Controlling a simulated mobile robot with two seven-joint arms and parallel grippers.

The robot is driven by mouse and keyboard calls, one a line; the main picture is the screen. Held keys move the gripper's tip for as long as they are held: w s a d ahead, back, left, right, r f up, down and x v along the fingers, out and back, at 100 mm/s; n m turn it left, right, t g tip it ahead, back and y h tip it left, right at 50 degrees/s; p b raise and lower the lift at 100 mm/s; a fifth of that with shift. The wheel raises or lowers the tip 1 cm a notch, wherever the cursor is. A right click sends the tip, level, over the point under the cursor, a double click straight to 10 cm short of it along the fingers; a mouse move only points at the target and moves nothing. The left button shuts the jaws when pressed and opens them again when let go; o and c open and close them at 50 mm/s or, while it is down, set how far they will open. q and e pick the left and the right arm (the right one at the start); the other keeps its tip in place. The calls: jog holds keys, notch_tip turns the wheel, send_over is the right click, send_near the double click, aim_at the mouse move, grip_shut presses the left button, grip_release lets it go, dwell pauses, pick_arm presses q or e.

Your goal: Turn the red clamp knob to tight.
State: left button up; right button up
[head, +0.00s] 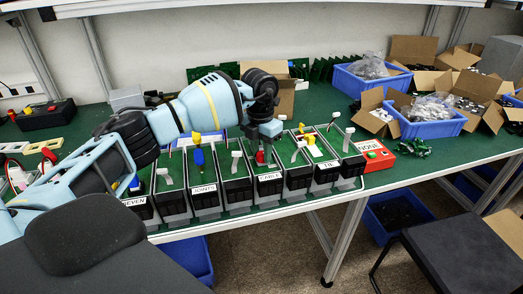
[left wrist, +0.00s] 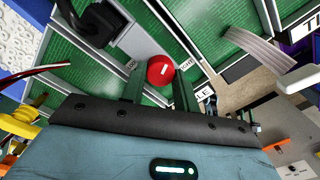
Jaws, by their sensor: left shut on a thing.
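The red clamp knob (head: 260,157) sits on a unit in the middle of the row, behind a white label (head: 270,177) that seems to read CABLE. My left gripper (head: 262,145) reaches down onto it from above. In the left wrist view the round red knob (left wrist: 160,70) shows a short white line on its face. It lies between the two dark green fingers of my left gripper (left wrist: 159,90), which are shut on it. My right gripper is not in view.
Several similar black and grey units with levers line the front of the green table (head: 450,158). A red box (head: 377,155) stands at the row's right end. Blue bins (head: 428,122) and cardboard boxes fill the back right. A dark stool (head: 460,240) stands in front.

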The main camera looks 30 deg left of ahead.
aim_at(261, 154)
pick_arm(q)
jog(key=m, duration=0.4)
jog(key=shift+m, duration=0.4)
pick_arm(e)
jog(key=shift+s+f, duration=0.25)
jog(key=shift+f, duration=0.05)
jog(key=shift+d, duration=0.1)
pick_arm(q)
jog(key=o, duration=1)
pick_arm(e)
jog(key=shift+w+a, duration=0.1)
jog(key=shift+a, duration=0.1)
pick_arm(q)
jog(key=shift+r, duration=0.55)
notch_tip(261, 154, up, 7)
jog(key=shift+a+f+b, duration=0.1)
jog(key=shift+f+b, duration=0.05)
jog(key=shift+b, duration=0.2)
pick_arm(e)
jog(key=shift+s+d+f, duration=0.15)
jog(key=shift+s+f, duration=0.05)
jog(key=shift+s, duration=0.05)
